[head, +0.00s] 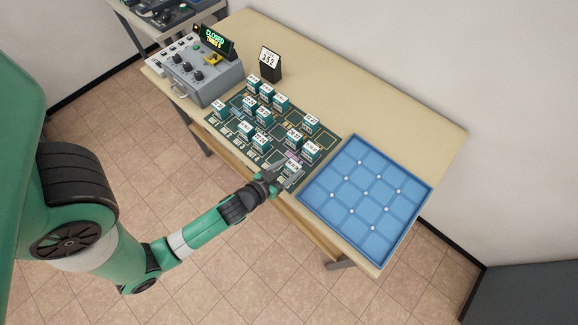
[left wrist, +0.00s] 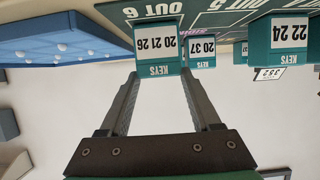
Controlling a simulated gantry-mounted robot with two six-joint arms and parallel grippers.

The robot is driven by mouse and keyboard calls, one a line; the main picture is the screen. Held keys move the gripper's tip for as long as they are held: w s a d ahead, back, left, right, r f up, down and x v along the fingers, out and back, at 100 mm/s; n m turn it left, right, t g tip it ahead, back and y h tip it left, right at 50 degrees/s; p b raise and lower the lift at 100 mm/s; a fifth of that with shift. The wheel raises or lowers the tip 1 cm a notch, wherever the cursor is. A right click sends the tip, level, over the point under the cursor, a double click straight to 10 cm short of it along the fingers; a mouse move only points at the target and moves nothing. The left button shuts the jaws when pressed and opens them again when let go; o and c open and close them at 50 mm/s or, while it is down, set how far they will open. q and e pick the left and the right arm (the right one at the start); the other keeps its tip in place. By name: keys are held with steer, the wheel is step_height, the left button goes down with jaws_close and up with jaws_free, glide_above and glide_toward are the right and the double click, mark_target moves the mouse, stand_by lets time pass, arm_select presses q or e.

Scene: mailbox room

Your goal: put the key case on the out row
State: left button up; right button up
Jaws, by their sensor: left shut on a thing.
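My left gripper (head: 282,177) is shut on a teal key case (left wrist: 156,46) with a white label reading 20 21 26. In the left wrist view, which looks upside down, the case sits between the fingertips, close by the printed OUT 6 (left wrist: 152,11) on the dark green mat. In the head view the held case (head: 293,167) is at the mat's front right corner, partly hidden by the gripper. I cannot tell whether it touches the mat (head: 267,161). Another case labelled 20 37 (left wrist: 201,47) is close behind it. My right gripper is not in view.
Several other teal key cases (head: 248,103) stand on the mat. A blue compartment tray (head: 334,150) is right of the mat. A grey control box (head: 203,77) with a lit CLOSED sign (head: 214,41) and a black stand with a number card (head: 270,64) are farther back.

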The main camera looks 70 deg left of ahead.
arm_select(q)
steer(key=shift+f, duration=0.2)
steer(key=o, duration=1.4)
steer(key=shift+r, duration=0.1)
steer(key=shift+o, duration=0.2)
steer(key=shift+r, duration=0.1)
steer(key=shift+s+r, duration=0.1)
steer(key=shift+s, duration=0.05)
steer(key=b+v, duration=0.3)
steer(key=v, duration=0.8)
steer(key=shift+s+d+r+b, duration=0.2)
steer(key=shift+s+b, duration=0.05)
steer(key=shift+b, duration=0.15)
